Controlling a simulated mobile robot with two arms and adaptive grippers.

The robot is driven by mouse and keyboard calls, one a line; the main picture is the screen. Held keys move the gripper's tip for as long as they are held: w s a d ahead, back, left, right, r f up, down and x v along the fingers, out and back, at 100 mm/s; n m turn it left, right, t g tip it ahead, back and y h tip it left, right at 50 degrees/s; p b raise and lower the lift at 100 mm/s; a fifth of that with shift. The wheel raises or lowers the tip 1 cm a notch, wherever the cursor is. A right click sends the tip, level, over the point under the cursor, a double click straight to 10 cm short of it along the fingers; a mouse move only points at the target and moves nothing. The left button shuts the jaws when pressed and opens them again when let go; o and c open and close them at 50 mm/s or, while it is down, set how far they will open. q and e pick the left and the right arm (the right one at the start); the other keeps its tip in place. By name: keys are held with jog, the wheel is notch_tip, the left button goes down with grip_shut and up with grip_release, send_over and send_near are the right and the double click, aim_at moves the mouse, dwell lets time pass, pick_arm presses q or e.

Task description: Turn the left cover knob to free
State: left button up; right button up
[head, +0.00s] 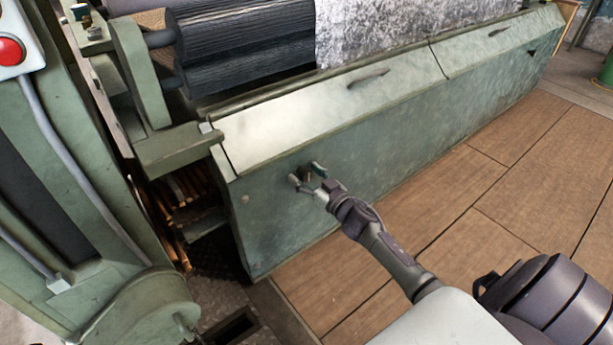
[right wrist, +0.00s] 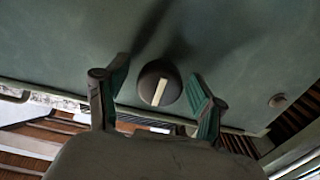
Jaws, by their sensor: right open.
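The left cover knob (right wrist: 160,84) is a dark round knob with a pale bar across its face, on the green cover front (head: 360,160). In the right wrist view the bar stands close to upright, leaning slightly. My right gripper (head: 308,177) is at the left part of the cover front, and it also shows in the right wrist view (right wrist: 158,78). It is open, with one finger on each side of the knob and a visible gap to each. In the head view the fingers mostly hide the knob. My left gripper is not in view.
A dark ribbed roller (head: 240,45) lies behind the cover, which has lids with dark handles (head: 368,79). A green machine frame with a red button (head: 10,52) stands at left. The wooden floor (head: 470,200) in front of the cover is clear.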

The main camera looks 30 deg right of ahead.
jog(key=c, duration=1.1)
jog(key=shift+c, duration=0.2)
jog(key=shift+n, duration=0.4)
jog(key=n+p, duration=0.1)
jog(key=n, duration=0.2)
jog(key=shift+n, duration=0.3)
jog(key=n, duration=0.4)
jog(key=shift+n, duration=0.3)
jog(key=n, duration=0.4)
jog(key=shift+n, duration=0.3)
jog(key=n, duration=0.4)
jog(key=shift+f+b, duration=0.1)
jog(key=shift+b, duration=0.25)
jog(key=shift+n, duration=0.4)
